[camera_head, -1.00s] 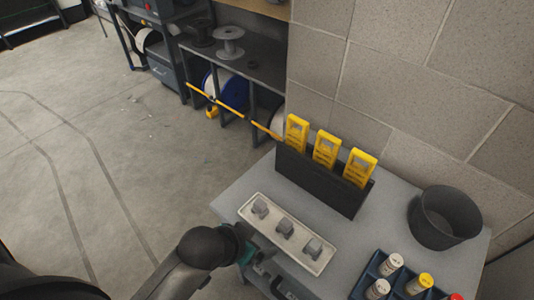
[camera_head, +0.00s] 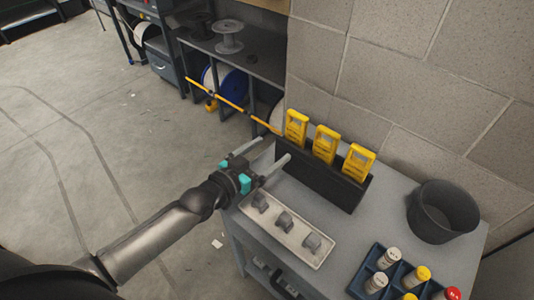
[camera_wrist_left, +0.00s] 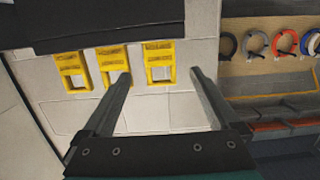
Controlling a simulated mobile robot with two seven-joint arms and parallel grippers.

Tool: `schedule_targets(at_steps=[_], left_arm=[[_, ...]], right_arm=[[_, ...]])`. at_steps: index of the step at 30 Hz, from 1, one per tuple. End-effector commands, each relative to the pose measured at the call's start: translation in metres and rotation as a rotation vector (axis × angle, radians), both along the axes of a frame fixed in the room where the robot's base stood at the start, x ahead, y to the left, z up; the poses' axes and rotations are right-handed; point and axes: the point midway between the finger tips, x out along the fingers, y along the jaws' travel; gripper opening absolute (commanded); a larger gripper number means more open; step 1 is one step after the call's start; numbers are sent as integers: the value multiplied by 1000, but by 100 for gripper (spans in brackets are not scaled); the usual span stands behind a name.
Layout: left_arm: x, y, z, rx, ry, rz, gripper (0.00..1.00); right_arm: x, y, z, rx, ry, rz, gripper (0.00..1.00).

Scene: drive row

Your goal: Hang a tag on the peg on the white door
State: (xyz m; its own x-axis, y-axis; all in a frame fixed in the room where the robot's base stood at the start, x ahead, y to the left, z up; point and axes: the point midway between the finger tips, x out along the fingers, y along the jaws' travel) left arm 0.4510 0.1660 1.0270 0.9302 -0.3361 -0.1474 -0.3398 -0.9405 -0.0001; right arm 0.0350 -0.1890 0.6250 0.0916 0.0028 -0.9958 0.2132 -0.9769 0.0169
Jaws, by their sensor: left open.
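Three yellow tags stand upright in a black holder (camera_head: 318,178) on a grey table. They are the left tag (camera_head: 297,127), the middle tag (camera_head: 326,142) and the right tag (camera_head: 358,161). My left gripper (camera_head: 274,150) is open and empty, just left of the holder and near the left tag, with its fingers spread. In the left wrist view the three tags appear ahead of the open fingers (camera_wrist_left: 162,82), and one tag (camera_wrist_left: 159,62) shows between the fingertips. The white door and its peg are not in view. My right gripper is not in view.
On the grey table (camera_head: 233,219) lie a pale tray (camera_head: 264,224) with three grey blocks, a dark bin (camera_head: 443,211) and a blue rack (camera_head: 362,284) of capped bottles. A block wall stands behind. Shelves with spools (camera_head: 228,37) stand at the back left; open floor lies left.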

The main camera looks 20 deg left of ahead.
Motion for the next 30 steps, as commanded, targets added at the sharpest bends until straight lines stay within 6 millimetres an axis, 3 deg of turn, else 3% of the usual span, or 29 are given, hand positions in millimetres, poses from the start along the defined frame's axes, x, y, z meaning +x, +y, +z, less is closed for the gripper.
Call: schedule_targets(at_steps=[21,30], left_arm=[[76,-29,-14,0,0,-2,95],[96,-36,-16,0,1,-2,95]], right_arm=[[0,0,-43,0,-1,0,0],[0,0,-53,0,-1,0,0]])
